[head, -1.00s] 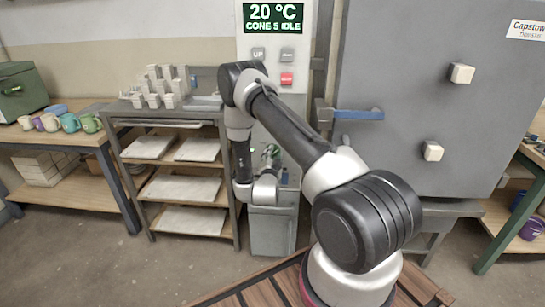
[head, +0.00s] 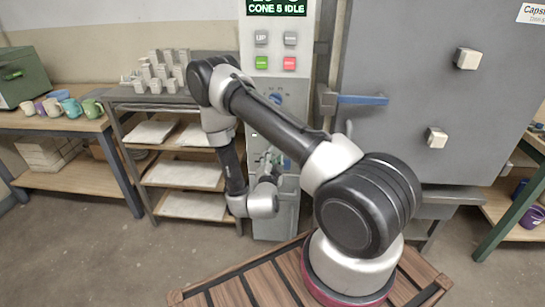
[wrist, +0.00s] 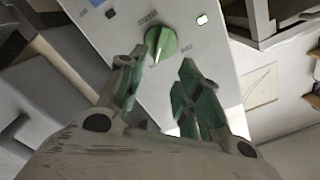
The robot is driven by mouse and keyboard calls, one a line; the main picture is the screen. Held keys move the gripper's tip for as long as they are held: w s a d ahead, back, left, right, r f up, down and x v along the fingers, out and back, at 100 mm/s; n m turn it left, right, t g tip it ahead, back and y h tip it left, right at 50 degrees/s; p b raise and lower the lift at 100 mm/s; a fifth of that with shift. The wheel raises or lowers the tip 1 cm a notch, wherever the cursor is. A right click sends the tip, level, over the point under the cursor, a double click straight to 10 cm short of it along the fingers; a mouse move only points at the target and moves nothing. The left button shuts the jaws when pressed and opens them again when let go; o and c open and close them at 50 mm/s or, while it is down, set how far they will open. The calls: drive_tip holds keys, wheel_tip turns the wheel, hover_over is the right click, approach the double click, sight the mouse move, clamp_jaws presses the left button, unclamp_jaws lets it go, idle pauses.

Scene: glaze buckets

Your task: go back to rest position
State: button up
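My gripper (wrist: 160,75) is in the wrist view with its two green-padded fingers apart and nothing between them. A green knob (wrist: 162,43) on a pale panel (wrist: 215,50) lies beyond the fingertips; I cannot tell the exact gap. In the head view my gripper (head: 268,163) is small and partly hidden by my wrist, low in front of the kiln control column (head: 258,150). My arm is bent, with its elbow raised at the upper left and its forearm hanging down.
A large grey kiln door (head: 420,120) with a blue-gripped handle (head: 362,100) stands right of my arm. A shelf rack (head: 190,177) with pale slabs stands left. Mugs (head: 60,106) line the far-left bench.

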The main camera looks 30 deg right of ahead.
idle(0.3)
drive_tip(key=s+a+f+n+g+y, duration=0.2)
drive_tip(key=s+f+n+g+y, duration=0.15)
drive_tip(key=f, duration=0.45)
drive_tip(key=s+a+f+n+g+y, duration=0.25)
drive_tip(key=f+g, duration=0.25)
drive_tip(key=f, duration=0.3)
drive_tip(key=s+a+r+n+g+y, duration=0.2)
drive_tip(key=s+a+r+g+y, duration=0.1)
drive_tip(key=a+r+g, duration=0.15)
drive_tip(key=s+a+r+n+g+y, duration=0.1)
drive_tip(key=s+r+n+g, duration=0.3)
drive_tip(key=r, duration=0.7)
drive_tip(key=s+a+r+n+t+y, duration=0.1)
drive_tip(key=s+r+n, duration=0.3)
drive_tip(key=r, duration=0.7)
drive_tip(key=s+d+r+t, duration=0.1)
drive_tip(key=s+r, duration=0.3)
drive_tip(key=r, duration=0.4)
drive_tip(key=s+d+r+t, duration=0.2)
drive_tip(key=s+d+r, duration=0.2)
drive_tip(key=r, duration=0.4)
drive_tip(key=s+d+r+t+h, duration=0.1)
drive_tip(key=s+d+r+t, duration=0.1)
drive_tip(key=s+r, duration=0.3)
wheel_tip(320, 180, up, 3)
drive_tip(key=shift+d, duration=0.25)
